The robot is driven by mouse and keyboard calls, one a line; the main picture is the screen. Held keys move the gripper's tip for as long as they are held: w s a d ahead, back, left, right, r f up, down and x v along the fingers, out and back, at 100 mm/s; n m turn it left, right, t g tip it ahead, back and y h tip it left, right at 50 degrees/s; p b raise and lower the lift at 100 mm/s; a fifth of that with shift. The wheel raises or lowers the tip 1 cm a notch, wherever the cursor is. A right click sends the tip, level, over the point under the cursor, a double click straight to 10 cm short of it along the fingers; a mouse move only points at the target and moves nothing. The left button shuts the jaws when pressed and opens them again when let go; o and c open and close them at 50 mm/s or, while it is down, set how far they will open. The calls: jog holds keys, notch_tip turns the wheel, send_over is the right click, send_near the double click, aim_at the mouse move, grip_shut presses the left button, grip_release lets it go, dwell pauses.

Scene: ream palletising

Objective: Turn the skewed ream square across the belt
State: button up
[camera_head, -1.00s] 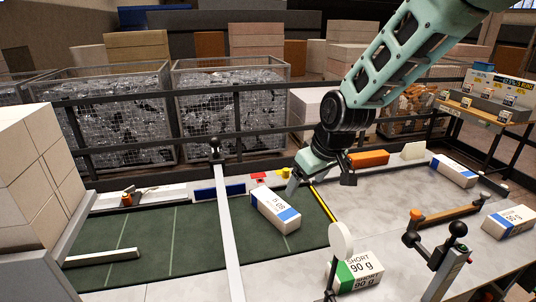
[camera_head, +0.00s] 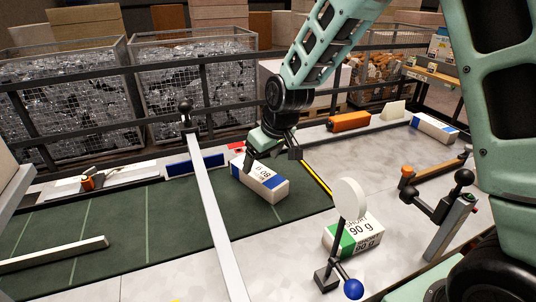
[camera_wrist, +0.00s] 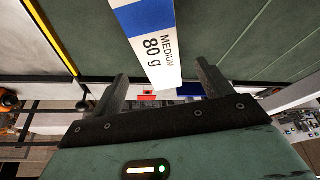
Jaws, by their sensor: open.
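The skewed ream (camera_head: 259,181), white with a blue band, lies flat on the dark green belt (camera_head: 110,228), its length slanting across the belt's lines. In the wrist view the ream (camera_wrist: 152,45) reads "MEDIUM 80 g", and its near end shows between my finger tips with a gap on each side. My gripper (camera_head: 272,160) is open above the ream's far end. The wrist view also shows my gripper's two dark fingers (camera_wrist: 163,76). I cannot tell the height of the fingers over the ream.
A pale rail (camera_head: 213,205) crosses the belt left of the ream. A "SHORT 90 g" ream (camera_head: 345,240) stands on the grey surface behind a round white disc (camera_head: 350,198). An orange object (camera_head: 348,121) lies at the back. A fence and wire cages (camera_head: 195,80) stand behind.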

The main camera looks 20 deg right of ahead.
aim_at(257, 169)
jog(key=b+x, duration=0.3)
jog(key=x, duration=0.4)
jog(key=c, duration=1.3)
jog(key=shift+w+r, duration=0.1)
jog(key=shift+r, duration=0.1)
jog(key=m+h+p, duration=0.1)
jog(key=m+p, duration=0.1)
jog(key=m, duration=0.1)
jog(key=shift+r, duration=0.15)
jog(key=shift+d+m+t+h+p, duration=0.1)
jog(key=shift+m+t+h+p, duration=0.2)
jog(key=shift+m+p, duration=0.3)
